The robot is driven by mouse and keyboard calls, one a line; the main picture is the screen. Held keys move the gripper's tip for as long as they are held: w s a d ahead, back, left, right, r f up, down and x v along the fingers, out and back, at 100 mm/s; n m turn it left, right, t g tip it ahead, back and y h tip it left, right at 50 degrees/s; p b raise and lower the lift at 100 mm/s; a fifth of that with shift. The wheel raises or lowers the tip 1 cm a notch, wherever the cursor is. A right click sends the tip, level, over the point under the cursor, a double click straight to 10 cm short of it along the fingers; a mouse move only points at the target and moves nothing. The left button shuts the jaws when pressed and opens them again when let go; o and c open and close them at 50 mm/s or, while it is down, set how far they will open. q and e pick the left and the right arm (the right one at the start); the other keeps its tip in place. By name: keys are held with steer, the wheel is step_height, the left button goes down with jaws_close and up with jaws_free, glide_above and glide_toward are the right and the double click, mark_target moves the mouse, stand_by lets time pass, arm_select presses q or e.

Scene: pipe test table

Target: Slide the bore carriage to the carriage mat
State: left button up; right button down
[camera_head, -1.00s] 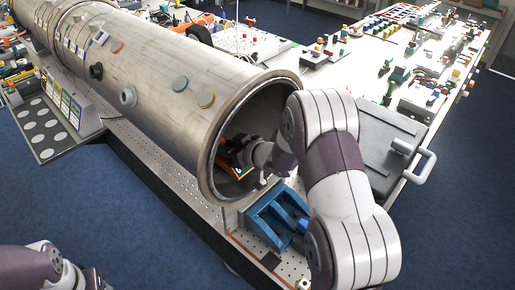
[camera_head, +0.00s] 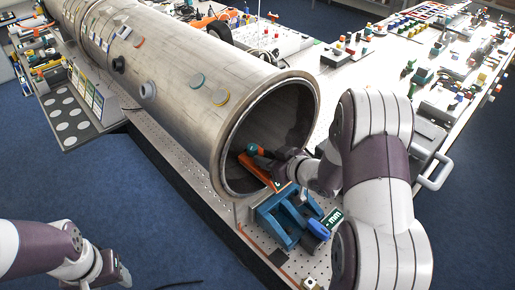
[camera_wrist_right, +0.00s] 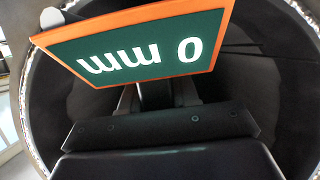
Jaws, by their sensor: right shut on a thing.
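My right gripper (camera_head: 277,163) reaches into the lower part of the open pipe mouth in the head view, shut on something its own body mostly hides. A small teal knob (camera_head: 253,149) shows at its tip; I cannot tell whether it is part of the bore carriage. An orange-edged green plate (camera_head: 258,172) lies low inside the mouth, beside the gripper. In the right wrist view this plate (camera_wrist_right: 140,48) reads "0 mm" upside down; I cannot tell whether it is the carriage mat. My left gripper (camera_head: 112,272) hangs at the lower left, its jaws unclear.
The big metal pipe (camera_head: 190,80) lies along the perforated bench. A blue stand (camera_head: 275,222) sits just below its mouth, with a green "mm" label (camera_head: 333,217) beside it. A grey case (camera_head: 428,140) stands right of my arm. The other table is crowded with small parts.

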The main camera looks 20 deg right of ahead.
steer(key=s+d+p, duration=0.1)
steer(key=s+d, duration=0.2)
steer(key=s, duration=0.4)
steer(key=s+d+p, duration=0.2)
steer(key=s, duration=0.5)
steer(key=shift+d, duration=0.4)
